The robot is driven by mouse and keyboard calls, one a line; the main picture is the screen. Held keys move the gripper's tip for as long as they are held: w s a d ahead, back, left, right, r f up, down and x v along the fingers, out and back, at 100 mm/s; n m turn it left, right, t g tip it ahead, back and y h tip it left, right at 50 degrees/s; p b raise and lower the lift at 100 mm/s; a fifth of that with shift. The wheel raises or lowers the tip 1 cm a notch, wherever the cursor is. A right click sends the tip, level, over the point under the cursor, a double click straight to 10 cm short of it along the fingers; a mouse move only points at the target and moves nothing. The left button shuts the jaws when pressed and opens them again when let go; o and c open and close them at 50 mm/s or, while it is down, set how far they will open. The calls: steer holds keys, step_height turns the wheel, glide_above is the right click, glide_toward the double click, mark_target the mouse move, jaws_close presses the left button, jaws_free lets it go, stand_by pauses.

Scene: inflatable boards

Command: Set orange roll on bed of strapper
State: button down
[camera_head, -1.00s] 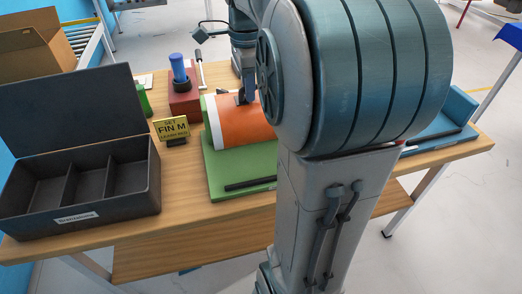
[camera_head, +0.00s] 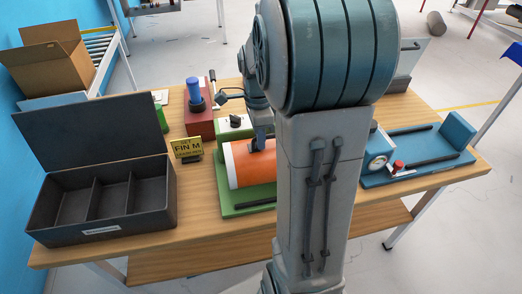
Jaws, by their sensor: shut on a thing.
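The orange roll (camera_head: 245,165), with a pale band at its left end, lies lengthwise over a green bed (camera_head: 230,208) with a black rail along its front. This green station, which seems to be the strapper, has a box with a black knob (camera_head: 235,121) behind the roll. My gripper (camera_head: 262,147) is on the roll's upper side, shut on it. My arm hides the roll's right end and the right part of the bed. Whether the roll touches the bed or hangs just above it, I cannot tell.
An open black three-compartment box (camera_head: 100,230) stands at left, beside a yellow sign (camera_head: 186,147). A red block (camera_head: 199,122) with a blue cylinder stands behind. A blue station (camera_head: 425,160) with a gauge and red knob is at right. Bare tabletop shows in front of the green bed.

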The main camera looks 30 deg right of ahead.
steer(key=shift+f, duration=2.05)
steer(key=shift+f, duration=0.2)
steer(key=c, duration=1.5)
jaws_free()
steer(key=shift+o, duration=0.2)
steer(key=shift+r, duration=0.15)
